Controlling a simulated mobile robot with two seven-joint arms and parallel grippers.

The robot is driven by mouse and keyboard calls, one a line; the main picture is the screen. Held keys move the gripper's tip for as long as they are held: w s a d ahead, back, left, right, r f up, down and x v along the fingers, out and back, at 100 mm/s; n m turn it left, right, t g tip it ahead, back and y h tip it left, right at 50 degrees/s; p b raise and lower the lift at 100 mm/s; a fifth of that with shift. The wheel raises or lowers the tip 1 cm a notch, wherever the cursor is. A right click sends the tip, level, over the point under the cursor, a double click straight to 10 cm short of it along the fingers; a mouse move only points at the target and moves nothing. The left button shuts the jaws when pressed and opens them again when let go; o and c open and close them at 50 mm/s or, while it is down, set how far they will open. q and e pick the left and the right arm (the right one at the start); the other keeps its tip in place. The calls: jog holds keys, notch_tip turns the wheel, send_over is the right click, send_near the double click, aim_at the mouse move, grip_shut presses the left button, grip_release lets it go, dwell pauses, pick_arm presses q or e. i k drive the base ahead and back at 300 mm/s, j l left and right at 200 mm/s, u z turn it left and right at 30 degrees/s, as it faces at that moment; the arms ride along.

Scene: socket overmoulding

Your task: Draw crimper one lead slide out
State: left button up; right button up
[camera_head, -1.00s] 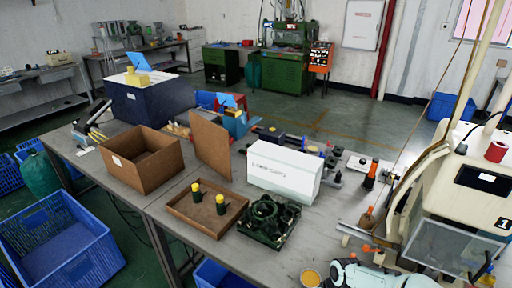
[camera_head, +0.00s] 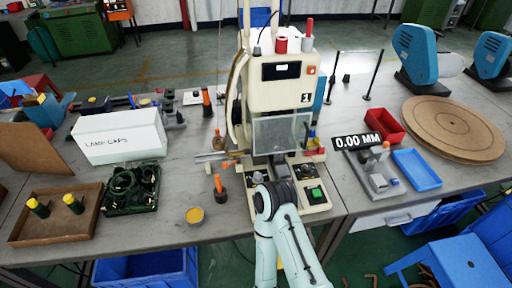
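Crimper one (camera_head: 274,95), a cream machine marked with a 1, stands at the middle of the bench with a clear guard (camera_head: 282,133) on its front. Metal bars (camera_head: 211,157) with orange bits stick out from its left side at bench height; I cannot tell for sure whether these are the lead slide. My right arm, pale green, reaches up from the bottom, its dark wrist (camera_head: 275,197) in front of the crimper's base. The fingers are hidden or too unclear beyond the wrist, so I cannot tell if they touch anything. My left gripper is out of view.
Left are a white lamp-caps box (camera_head: 120,138), a tray of dark green parts (camera_head: 132,187) and a brown tray (camera_head: 50,222). Right are a gauge (camera_head: 376,175), a blue tray (camera_head: 416,169) and a red bin (camera_head: 384,126).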

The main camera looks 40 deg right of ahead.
aim_at(281, 171)
jog(key=z, duration=1.75)
